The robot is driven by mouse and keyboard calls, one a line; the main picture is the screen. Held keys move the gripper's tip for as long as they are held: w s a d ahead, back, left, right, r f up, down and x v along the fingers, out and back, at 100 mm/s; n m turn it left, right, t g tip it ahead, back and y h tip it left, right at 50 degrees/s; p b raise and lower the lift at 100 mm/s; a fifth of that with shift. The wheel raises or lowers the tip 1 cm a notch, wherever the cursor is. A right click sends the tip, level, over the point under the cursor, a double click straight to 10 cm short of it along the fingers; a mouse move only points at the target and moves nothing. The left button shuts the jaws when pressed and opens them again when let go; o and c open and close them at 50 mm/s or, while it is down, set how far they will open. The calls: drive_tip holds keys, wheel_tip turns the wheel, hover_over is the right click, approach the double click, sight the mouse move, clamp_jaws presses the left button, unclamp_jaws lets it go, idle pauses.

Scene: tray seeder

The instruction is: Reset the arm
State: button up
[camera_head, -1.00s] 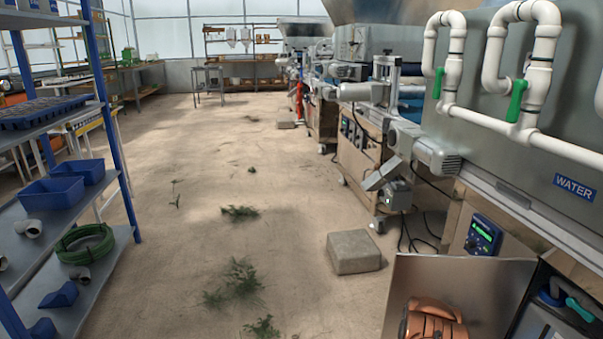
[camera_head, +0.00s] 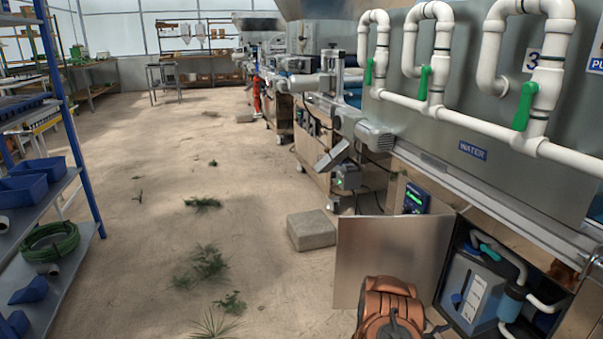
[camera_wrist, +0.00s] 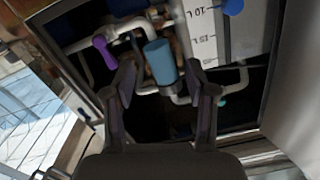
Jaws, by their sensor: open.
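My gripper (camera_wrist: 160,82) is open in the wrist view, its two dark fingers apart with nothing held between them. Beyond the fingers is the open cabinet with a blue cylinder (camera_wrist: 160,62), white pipes, a purple handle (camera_wrist: 104,52) and a white scale marked in litres (camera_wrist: 201,35). In the head view my copper-coloured arm shows at the bottom, in front of the open cabinet door (camera_head: 385,250). I cannot make out the gripper's fingers in that view. The cabinet's grey-blue tank (camera_head: 470,290) stands right of the arm.
White pipes with green valve handles (camera_head: 423,82) run along the machine at right. A stone block (camera_head: 311,230) lies on the floor left of the door. A blue-post shelf (camera_head: 75,120) stands at left. The floor (camera_head: 160,170) between is mostly clear, with weeds.

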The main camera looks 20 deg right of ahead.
drive_tip(key=w+a+r+n+t+y+p, duration=0.4)
drive_tip(key=w+a+r+y+p, duration=0.55)
drive_tip(key=w+a+r, duration=0.75)
drive_tip(key=a+r+n+t+y+p, duration=0.2)
drive_tip(key=a+r+n+y+p, duration=0.6)
drive_tip(key=a+r, duration=1.2)
drive_tip(key=s+a+r+n+g+y+p, duration=0.1)
drive_tip(key=s+a+r+n+g+p, duration=0.1)
drive_tip(key=s+a+r+p, duration=0.5)
drive_tip(key=s+a+r+n+g+y+p, duration=0.1)
drive_tip(key=s+a+r+n+g+p, duration=0.2)
drive_tip(key=s+r, duration=0.8)
drive_tip(key=s+d+r+n+g+h+p, duration=0.1)
drive_tip(key=s+r+p, duration=0.3)
drive_tip(key=s, duration=0.9)
drive_tip(key=s+d+r+n+g+h+p, duration=0.1)
drive_tip(key=s+d+r+n+g+p, duration=0.1)
drive_tip(key=s+r, duration=0.8)
drive_tip(key=s+g+p, duration=0.1)
drive_tip(key=s+p, duration=0.1)
drive_tip(key=s, duration=0.1)
drive_tip(key=shift+s+r+p, duration=0.25)
drive_tip(key=shift+p, duration=0.1)
